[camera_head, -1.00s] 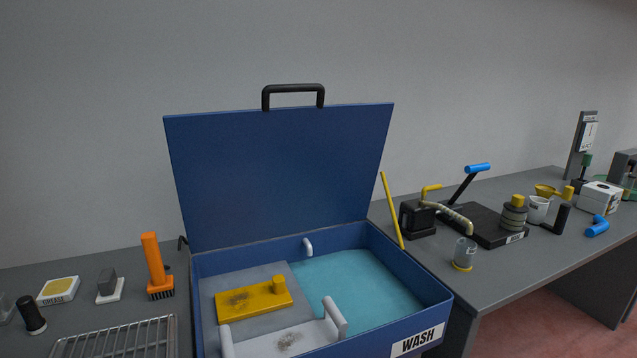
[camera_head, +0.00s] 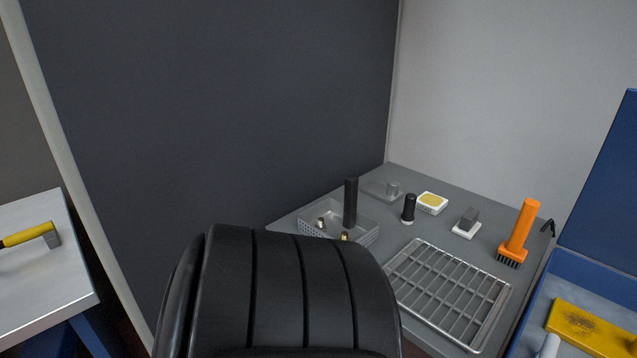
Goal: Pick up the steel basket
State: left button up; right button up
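The steel basket (camera_head: 368,235) sits on the grey bench left of the wire rack, near the dark wall. It is a shallow grey tray with perforated sides and an upright black handle (camera_head: 351,203). A few small parts lie in it, some brass-coloured. Its near side is partly hidden by a large black ribbed rounded shape (camera_head: 290,290) in the foreground. I cannot tell if that shape is part of me. Neither of my grippers is in view.
A wire rack (camera_head: 450,290) lies right of the basket. The blue wash tub (camera_head: 600,275) is at right, a metal table (camera_head: 40,275) at left.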

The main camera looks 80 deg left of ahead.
aim_at(338, 217)
jog(key=u, duration=2.5)
jog(key=z, duration=2)
jog(key=u, duration=2)
jog(key=i+j, duration=0.1)
jog(key=j, duration=0.5)
jog(key=i+j+z, duration=0.15)
jog(key=j, duration=0.45)
